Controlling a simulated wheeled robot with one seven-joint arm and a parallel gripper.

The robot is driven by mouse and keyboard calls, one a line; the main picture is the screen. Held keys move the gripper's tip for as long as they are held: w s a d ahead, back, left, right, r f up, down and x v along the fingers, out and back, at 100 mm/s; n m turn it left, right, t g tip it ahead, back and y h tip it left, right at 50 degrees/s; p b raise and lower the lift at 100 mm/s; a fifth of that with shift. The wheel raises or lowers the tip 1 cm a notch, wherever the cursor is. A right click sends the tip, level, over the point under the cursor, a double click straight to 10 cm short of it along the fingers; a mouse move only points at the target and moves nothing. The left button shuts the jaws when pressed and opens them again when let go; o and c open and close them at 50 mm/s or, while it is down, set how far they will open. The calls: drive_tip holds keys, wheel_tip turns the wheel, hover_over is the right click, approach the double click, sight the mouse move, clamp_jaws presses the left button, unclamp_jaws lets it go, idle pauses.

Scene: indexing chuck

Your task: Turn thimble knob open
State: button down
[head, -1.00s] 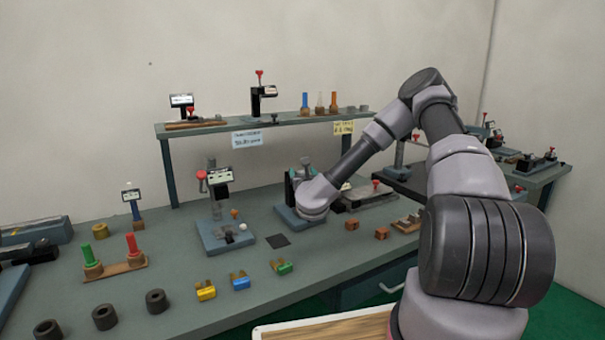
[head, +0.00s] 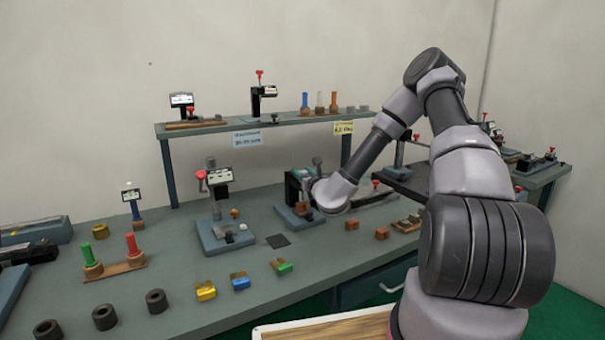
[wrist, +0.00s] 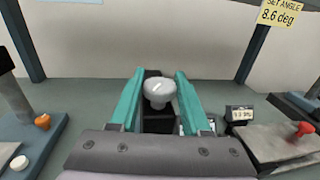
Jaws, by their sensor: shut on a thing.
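The station with the thimble knob stands on a blue base (head: 300,216) near the middle of the bench in the head view, with a black upright frame (head: 290,188). My gripper (head: 304,176) is at this station, and my wrist hides part of it from the head view. In the wrist view my gripper (wrist: 158,98) has its teal fingers on either side of the pale grey thimble knob (wrist: 158,90). It is shut on the knob, which has a short light mark on its top. A black part shows behind and below the knob. The exact finger contact is hard to see.
A similar stand with a red knob (head: 201,175) is to the left. A yellow card reading "SET ANGLE 8.6 deg" (wrist: 280,12) hangs on the shelf. A small display (wrist: 241,114) and a red-knobbed fixture (wrist: 303,129) are to the right. Coloured blocks lie in front.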

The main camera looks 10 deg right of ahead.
drive_tip(key=n+g+y, duration=0.2)
drive_tip(key=n+y, duration=0.1)
drive_tip(key=y, duration=0.1)
drive_tip(key=n+g+y, duration=0.2)
drive_tip(key=n+y, duration=0.1)
drive_tip(key=y, duration=0.1)
drive_tip(key=shift+d+y, duration=0.1)
drive_tip(key=shift+y, duration=0.3)
drive_tip(key=n+g+y, duration=0.2)
drive_tip(key=n+g, duration=0.1)
drive_tip(key=n+g+y, duration=0.2)
drive_tip(key=g, duration=0.2)
drive_tip(key=shift+n+y, duration=0.4)
drive_tip(key=n+g, duration=0.2)
drive_tip(key=g, duration=0.2)
drive_tip(key=n+g+y, duration=0.1)
drive_tip(key=n+g, duration=0.2)
drive_tip(key=g, duration=0.1)
drive_tip(key=shift+w+n+g, duration=0.1)
drive_tip(key=shift+n+g, duration=0.2)
drive_tip(key=n+g+h, duration=0.1)
drive_tip(key=n+g, duration=0.1)
drive_tip(key=g, duration=0.1)
drive_tip(key=n+g+h, duration=0.1)
drive_tip(key=n+g, duration=0.1)
drive_tip(key=g, duration=0.2)
drive_tip(key=shift+n, duration=0.4)
drive_tip(key=shift+g+h, duration=0.4)
drive_tip(key=shift+g, duration=0.1)
